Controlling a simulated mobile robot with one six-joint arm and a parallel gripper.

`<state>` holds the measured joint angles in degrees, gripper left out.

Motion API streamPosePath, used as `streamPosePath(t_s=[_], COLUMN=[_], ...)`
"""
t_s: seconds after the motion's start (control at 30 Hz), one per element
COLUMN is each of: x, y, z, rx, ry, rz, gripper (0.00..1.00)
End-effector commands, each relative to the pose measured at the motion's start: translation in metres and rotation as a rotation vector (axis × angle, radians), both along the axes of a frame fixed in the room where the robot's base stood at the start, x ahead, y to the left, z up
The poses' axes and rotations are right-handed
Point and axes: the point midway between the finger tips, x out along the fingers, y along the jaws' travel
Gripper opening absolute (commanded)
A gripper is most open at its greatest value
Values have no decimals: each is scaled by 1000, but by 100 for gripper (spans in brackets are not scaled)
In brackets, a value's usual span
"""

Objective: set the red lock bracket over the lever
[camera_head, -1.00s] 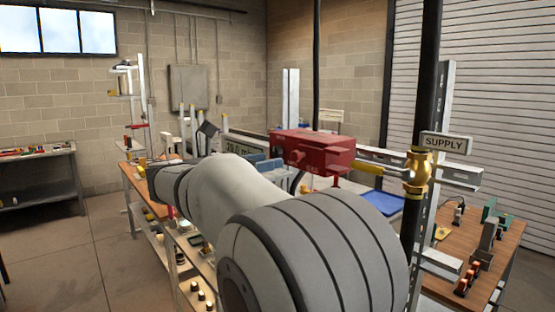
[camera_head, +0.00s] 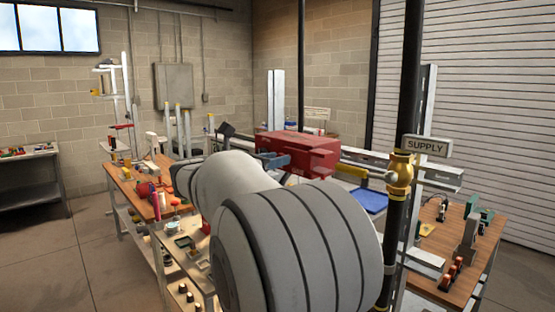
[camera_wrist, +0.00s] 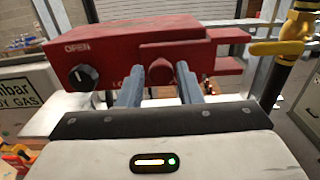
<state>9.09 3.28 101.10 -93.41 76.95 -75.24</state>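The red lock bracket (camera_head: 300,148) is a box with a black knob, "OPEN" lettering and a round red grip on its near face in the wrist view (camera_wrist: 120,47). Two red prongs stick out from its right end. My gripper (camera_wrist: 159,72) is open, its two blue-grey fingers either side of the round grip, with small gaps showing. In the head view my gripper (camera_head: 272,161) is at the bracket's left, partly hidden by my arm. The yellow lever (camera_wrist: 275,48) is right of the prongs, apart from them; it also shows in the head view (camera_head: 352,171), left of the brass valve (camera_head: 400,172).
A dark vertical pipe (camera_head: 411,80) carries the valve and a "SUPPLY" sign (camera_head: 427,145). A grey gas cabinet (camera_wrist: 28,90) stands left in the wrist view. Workbenches with loose items lie left and right (camera_head: 440,240). A blue tray (camera_head: 371,200) sits behind the pipe.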

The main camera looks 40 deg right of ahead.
Motion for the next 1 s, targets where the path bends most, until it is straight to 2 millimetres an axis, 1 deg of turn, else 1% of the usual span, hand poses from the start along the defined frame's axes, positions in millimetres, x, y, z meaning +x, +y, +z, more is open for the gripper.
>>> streamPosePath(t_s=[0.03, 0.07, 0.37, 0.67, 0.9, 1.0], x=[0, 0, 0, -2, -34, -42], y=[0, 0, 1, 1, -2, -2], z=[0, 0, 0, 0, 0, 0], rx=[0, 0, 0, -1, -1, -1], ry=[0, 0, 0, -1, -2, -1], rz=[0, 0, 2, 2, 1, 2], gripper=[28, 25, 1, 0, 0, 0])
